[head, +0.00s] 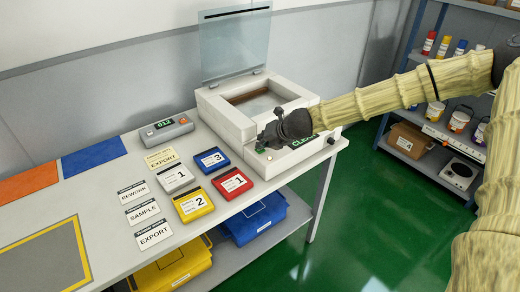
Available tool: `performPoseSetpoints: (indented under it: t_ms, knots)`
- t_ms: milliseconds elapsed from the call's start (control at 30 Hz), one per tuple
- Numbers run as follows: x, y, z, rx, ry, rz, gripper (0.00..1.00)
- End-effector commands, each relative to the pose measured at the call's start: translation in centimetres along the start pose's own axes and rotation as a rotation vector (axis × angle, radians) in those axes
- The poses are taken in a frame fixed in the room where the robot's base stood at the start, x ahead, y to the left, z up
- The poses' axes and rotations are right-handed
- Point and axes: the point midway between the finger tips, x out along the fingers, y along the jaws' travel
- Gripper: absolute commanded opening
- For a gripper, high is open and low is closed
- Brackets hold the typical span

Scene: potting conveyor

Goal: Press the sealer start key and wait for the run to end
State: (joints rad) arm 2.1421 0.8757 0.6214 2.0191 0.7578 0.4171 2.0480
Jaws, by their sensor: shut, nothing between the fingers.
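The sealer (222,118) is a white box at the far end of the bench, with its clear lid (235,48) standing upright and open. Its top recess shows a brown strip inside. My gripper (264,138) is shut and empty, at the sealer's front left corner, pointing down at the front ledge. A small green spot (259,148) shows right by the fingertips; it looks like a key, partly hidden. I cannot tell whether the fingertips touch it. Green lettering on the front ledge is partly covered by my gripper.
Cards and blue, grey, red and yellow labelled cases lie on the bench (110,265) left of the sealer. A grey device (167,131) with a green display stands behind them. Blue (255,220) and yellow (175,268) bins sit below. Shelves (405,140) stand at the right; green floor between is clear.

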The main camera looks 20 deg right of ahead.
Motion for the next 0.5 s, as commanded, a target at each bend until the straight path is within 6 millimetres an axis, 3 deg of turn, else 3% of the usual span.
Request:
performPoseSetpoints:
  t_ms: [500]
  knots:
    - [-1.2,0.8,0.8,0.0,0.001,0.0,0.0]
